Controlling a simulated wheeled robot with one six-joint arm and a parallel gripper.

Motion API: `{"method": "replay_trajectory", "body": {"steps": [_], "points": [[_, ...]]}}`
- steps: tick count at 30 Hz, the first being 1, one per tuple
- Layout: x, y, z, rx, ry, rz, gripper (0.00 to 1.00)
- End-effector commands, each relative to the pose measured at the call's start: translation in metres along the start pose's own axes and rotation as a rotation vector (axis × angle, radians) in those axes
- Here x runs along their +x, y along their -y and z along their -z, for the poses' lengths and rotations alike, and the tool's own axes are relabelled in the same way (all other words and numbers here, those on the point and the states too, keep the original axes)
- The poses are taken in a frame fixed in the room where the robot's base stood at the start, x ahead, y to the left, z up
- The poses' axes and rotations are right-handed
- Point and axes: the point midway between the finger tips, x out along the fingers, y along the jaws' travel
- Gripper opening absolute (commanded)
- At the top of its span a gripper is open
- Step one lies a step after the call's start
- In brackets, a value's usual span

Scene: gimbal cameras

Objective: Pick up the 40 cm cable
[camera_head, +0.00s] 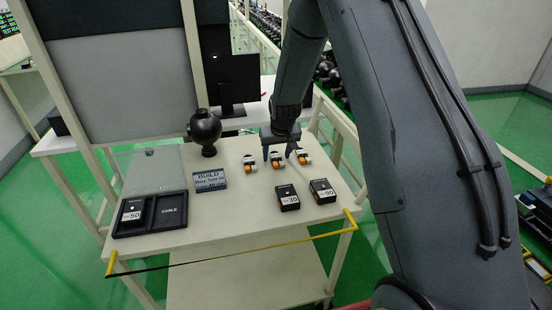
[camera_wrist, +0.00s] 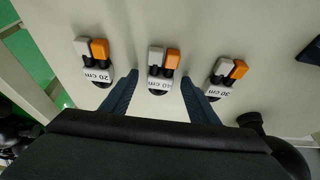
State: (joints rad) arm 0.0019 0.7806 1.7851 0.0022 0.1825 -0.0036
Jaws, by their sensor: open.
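Three short cables with grey and orange plugs lie in a row on the table. In the wrist view, the left one (camera_wrist: 97,62) is labelled 20 cm and the right one (camera_wrist: 226,78) 30 cm. The middle cable (camera_wrist: 162,62) has a small, partly unclear label that looks like 40 cm. It is also the middle one of the row in the head view (camera_head: 276,162). My gripper (camera_head: 278,154) is open, with one finger on each side of the middle cable. The fingers in the wrist view (camera_wrist: 158,84) appear apart from it.
The table (camera_head: 240,222) also holds a black tray (camera_head: 150,228) with a CABLE compartment, a BUILD sign (camera_head: 210,181), a black round gimbal (camera_head: 205,131) and two black boxes, labelled 30 (camera_head: 288,198) and 50 (camera_head: 322,191). The front middle is clear.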

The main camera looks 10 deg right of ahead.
Motion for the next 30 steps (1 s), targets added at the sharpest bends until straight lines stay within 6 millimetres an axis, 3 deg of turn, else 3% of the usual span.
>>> {"method": "replay_trajectory", "body": {"steps": [15, 16, 24, 30], "points": [[0.0025, 0.0005, -0.0011, -0.001, 0.000, 0.000, 0.55], [0.0026, 0.0005, -0.0011, -0.001, 0.000, 0.000, 0.53], [0.0023, 0.0002, -0.0011, 0.000, 0.000, 0.000, 0.10], [0.0021, 0.0001, -0.0010, 0.000, 0.000, 0.000, 0.10]]}}
